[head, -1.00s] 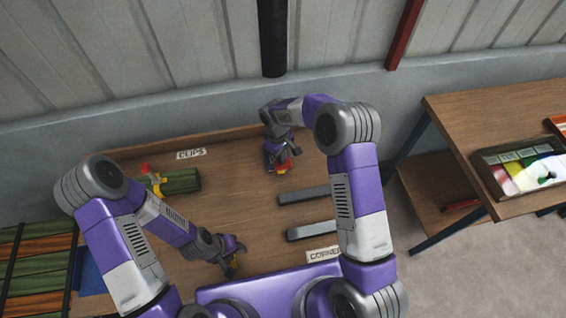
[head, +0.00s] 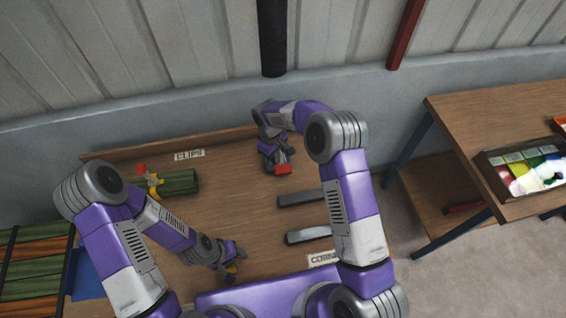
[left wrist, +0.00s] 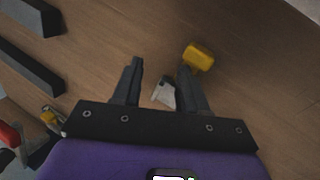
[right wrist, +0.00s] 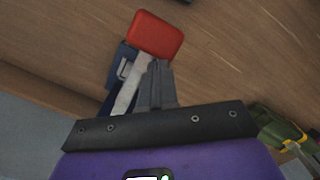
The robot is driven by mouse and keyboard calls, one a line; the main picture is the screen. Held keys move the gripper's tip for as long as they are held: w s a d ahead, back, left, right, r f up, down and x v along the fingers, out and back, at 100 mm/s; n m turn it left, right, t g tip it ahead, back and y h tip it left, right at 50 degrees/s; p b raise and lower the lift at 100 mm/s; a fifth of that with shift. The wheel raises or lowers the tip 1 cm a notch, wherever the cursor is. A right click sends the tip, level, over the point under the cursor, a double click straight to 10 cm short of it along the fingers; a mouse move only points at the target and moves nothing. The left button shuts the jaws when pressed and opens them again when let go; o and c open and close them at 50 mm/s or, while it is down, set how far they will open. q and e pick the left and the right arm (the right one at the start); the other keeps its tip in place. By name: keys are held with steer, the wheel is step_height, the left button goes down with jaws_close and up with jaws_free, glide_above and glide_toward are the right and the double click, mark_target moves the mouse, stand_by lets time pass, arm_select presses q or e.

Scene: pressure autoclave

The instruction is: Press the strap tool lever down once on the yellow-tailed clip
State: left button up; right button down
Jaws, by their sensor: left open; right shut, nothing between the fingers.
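The strap tool shows in the right wrist view with a red handle end (right wrist: 155,35), a grey lever arm and a dark blue body. In the head view its red end (head: 283,169) is near the back of the table. My right gripper (right wrist: 158,68) is shut and empty, beside or over the lever arm; I cannot tell if they touch. My left gripper (left wrist: 158,68) is open above a yellow block (left wrist: 198,57) and a pale metal piece (left wrist: 164,93). A small yellow piece (left wrist: 48,118) shows near red at lower left; I cannot tell which yellow part is the clip's tail.
A green bundle (head: 180,182) with a yellow strap fitting lies at the table's left, below the CLIPS label (head: 189,155). Two dark bars (head: 302,198) lie right of centre. The middle of the table is clear. A side table (head: 500,110) stands at right.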

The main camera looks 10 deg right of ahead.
steer(key=shift+w+a, duration=0.15)
steer(key=shift+a, duration=0.05)
steer(key=shift+r, duration=0.2)
arm_select(q)
step_height(320, 180, up, 4)
steer(key=p, duration=0.4)
steer(key=shift+r, duration=0.2)
arm_select(e)
step_height(320, 180, up, 7)
steer(key=shift+w+a+r, duration=0.15)
steer(key=shift+w+a, duration=0.05)
steer(key=shift+w, duration=0.1)
arm_select(q)
steer(key=shift+f, duration=0.1)
